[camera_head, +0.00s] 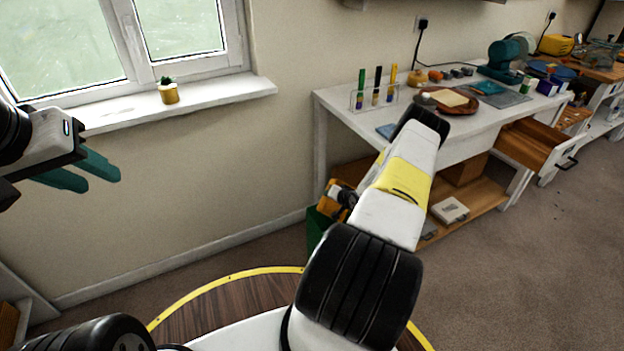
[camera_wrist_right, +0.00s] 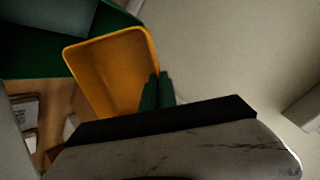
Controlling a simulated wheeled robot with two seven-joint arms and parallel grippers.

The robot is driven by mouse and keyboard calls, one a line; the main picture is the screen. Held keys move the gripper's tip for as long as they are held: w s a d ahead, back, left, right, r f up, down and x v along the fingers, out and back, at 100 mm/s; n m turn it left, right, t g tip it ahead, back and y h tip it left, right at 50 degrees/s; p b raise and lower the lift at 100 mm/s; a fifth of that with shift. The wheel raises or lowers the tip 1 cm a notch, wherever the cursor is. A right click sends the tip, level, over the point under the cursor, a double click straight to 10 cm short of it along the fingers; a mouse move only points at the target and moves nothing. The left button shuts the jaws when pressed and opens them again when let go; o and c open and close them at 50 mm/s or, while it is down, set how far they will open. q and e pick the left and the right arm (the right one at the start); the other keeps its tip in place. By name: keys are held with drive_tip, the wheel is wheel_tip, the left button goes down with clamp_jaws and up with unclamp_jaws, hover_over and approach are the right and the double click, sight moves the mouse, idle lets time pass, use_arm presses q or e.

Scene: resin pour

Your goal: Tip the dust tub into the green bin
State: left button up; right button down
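The dust tub (camera_wrist_right: 108,68) is orange-yellow, and its open mouth faces the right wrist camera. My right gripper (camera_wrist_right: 157,92) is shut on the tub's wall, with one dark green finger on each side. I see no dust inside the tub. The green bin (camera_wrist_right: 22,62) is right beside the tub in the right wrist view, and the tub overlaps its edge. In the head view, the green bin (camera_head: 317,230) is mostly hidden behind my right arm, left of the bench. My left gripper (camera_head: 102,183) has teal fingers apart and empty, in front of the wall below the window.
A white bench (camera_head: 335,103) holds a rack of tubes (camera_head: 375,96), a brown round tray (camera_head: 449,101) and tools. An open drawer (camera_head: 535,145) juts out at its right. A small potted plant (camera_head: 168,92) stands on the windowsill.

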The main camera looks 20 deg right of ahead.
drive_tip(key=g, duration=0.1)
drive_tip(key=w+g, duration=0.1)
drive_tip(key=g, duration=0.1)
drive_tip(key=shift+w+r, duration=0.25)
drive_tip(key=shift+w, duration=0.05)
drive_tip(key=g, duration=0.1)
drive_tip(key=w+f+g, duration=0.1)
drive_tip(key=g, duration=0.3)
drive_tip(key=shift+w+a+f+h, duration=0.15)
drive_tip(key=shift+w+f+h, duration=0.05)
drive_tip(key=shift+w+h, duration=0.15)
drive_tip(key=shift+w+f+g, duration=0.3)
drive_tip(key=shift+f+g, duration=0.05)
drive_tip(key=shift+g, duration=1.05)
